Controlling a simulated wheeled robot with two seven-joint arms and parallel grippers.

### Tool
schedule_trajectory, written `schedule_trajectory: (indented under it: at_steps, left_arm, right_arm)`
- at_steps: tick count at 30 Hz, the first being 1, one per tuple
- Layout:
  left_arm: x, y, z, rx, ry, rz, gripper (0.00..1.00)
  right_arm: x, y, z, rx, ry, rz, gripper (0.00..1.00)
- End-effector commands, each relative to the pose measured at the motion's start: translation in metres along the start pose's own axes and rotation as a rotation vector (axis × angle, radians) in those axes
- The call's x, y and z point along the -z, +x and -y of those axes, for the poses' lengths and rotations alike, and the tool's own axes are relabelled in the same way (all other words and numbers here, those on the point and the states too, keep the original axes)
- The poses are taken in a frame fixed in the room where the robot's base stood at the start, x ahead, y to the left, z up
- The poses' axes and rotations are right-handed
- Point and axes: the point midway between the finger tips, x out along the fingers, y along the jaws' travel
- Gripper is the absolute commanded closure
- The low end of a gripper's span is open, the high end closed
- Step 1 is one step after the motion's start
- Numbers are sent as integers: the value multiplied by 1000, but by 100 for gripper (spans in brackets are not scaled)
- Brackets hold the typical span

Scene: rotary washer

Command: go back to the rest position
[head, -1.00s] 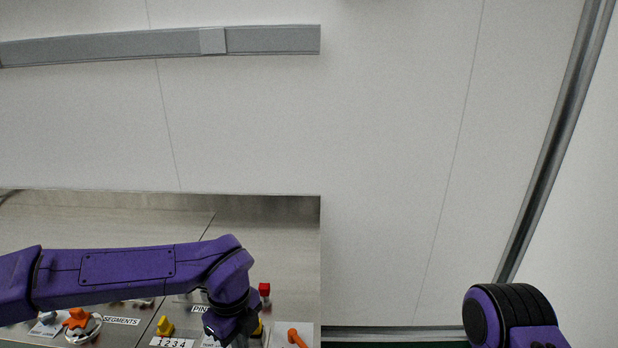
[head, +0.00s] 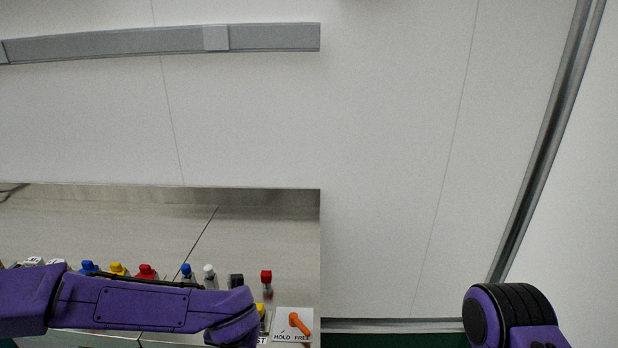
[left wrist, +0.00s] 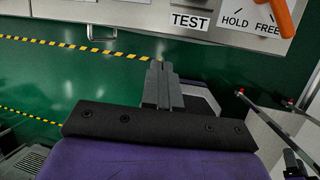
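My left arm (head: 140,305) reaches in from the left across the front of the washer console in the head view. Its forearm hides most of the panel, and its hand is below the picture edge. In the left wrist view my left gripper (left wrist: 163,85) has its two grey fingers together, with nothing between them. The fingers point over the green floor (left wrist: 60,75), short of the console's lower edge. Of my right arm, only a purple and black part (head: 510,318) shows at the lower right of the head view. The right gripper is out of view.
The console carries an orange lever (head: 299,323) on a HOLD/FREE plate, also seen in the left wrist view (left wrist: 284,17), and a TEST label (left wrist: 190,20). Yellow-black tape (left wrist: 75,47) marks the floor.

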Motion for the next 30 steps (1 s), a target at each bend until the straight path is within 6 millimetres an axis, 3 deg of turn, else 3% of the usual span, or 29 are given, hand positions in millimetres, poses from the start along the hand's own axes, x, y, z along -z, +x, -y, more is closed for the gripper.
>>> schedule_trajectory:
  at_steps: [1, 5, 8, 9, 12, 15, 18, 21, 30]
  left_arm:
    - [16, 25, 2, -43, 205, 24, 100]
    - [73, 90, 4, -150, 888, 74, 100]
    - [146, 140, 2, -183, 1499, 67, 100]
    - [179, 155, -2, -175, 1728, 57, 100]
    - [255, 179, -22, -110, 2170, 19, 100]
    - [310, 188, -49, -35, 2384, -45, 100]
    - [338, 192, -72, 1, 2465, -128, 100]
    - [350, 196, -74, 22, 2496, -148, 100]
    - [349, 194, -74, 21, 2486, -148, 100]
  right_arm:
    - [-2, 4, 0, 0, 0, 0, 43]
    - [-6, 14, 1, 0, 0, 0, 43]
    - [-10, 24, 2, 0, 0, 0, 43]
    - [-12, 28, 3, 0, 0, 0, 43]
    - [-15, 37, 3, 0, 0, 0, 43]
    - [-18, 45, 4, 0, 0, 0, 43]
    - [-20, 49, 4, 0, 0, 0, 43]
    - [-22, 52, 5, 0, 0, 0, 43]
    - [-21, 50, 4, 0, 0, 0, 43]
